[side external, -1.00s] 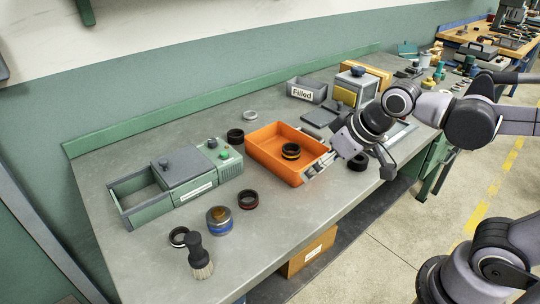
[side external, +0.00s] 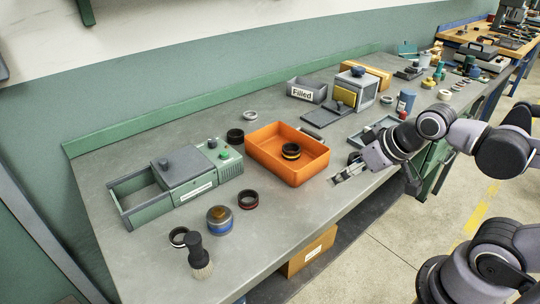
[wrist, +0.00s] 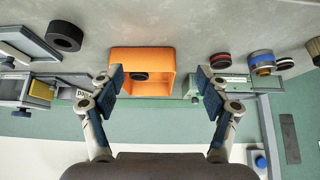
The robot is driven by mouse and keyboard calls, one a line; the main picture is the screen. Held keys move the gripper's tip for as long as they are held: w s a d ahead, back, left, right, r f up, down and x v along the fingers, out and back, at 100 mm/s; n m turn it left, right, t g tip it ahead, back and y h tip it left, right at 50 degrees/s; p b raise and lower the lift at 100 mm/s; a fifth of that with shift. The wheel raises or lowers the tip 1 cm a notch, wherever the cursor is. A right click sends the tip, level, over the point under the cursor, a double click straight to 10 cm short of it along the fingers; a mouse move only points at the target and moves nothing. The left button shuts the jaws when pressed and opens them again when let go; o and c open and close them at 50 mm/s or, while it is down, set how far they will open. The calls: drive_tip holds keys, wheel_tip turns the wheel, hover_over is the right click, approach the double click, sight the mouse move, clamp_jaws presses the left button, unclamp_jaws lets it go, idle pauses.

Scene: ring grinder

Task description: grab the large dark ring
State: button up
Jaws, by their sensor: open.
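The large dark ring (wrist: 65,28) lies on the bench at the upper left of the wrist view, left of the orange bin (wrist: 117,60). It is outside the space between my fingers, which are apart from it. In the side view I cannot make it out; my arm and gripper likely cover it. My gripper (wrist: 159,80) is open and empty. In the side view my gripper (side external: 346,170) is over the bench, just right of the orange bin (side external: 270,165). A smaller dark ring with a yellow band (side external: 291,151) lies inside the bin.
A grey-green box unit (side external: 185,170) is farther left. The bench front edge is close to my gripper.

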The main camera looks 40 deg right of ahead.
drive_tip(key=shift+o, duration=0.4)
idle(0.3)
drive_tip(key=w+r+n+g, duration=0.1)
drive_tip(key=w+r+n, duration=0.5)
drive_tip(key=w, duration=0.2)
drive_tip(key=n+g+h, duration=0.3)
drive_tip(key=n, duration=2)
hover_over(235, 132)
drive_tip(key=s+a, duration=0.4)
drive_tip(key=s, duration=0.2)
wheel_tip(235, 132, down, 6)
drive_tip(key=shift+t, duration=0.3)
drive_tip(key=shift+x, duration=5.1)
drive_tip(key=shift+s+a, duration=0.1)
drive_tip(key=shift+a, duration=0.05)
drive_tip(key=c, duration=1.4)
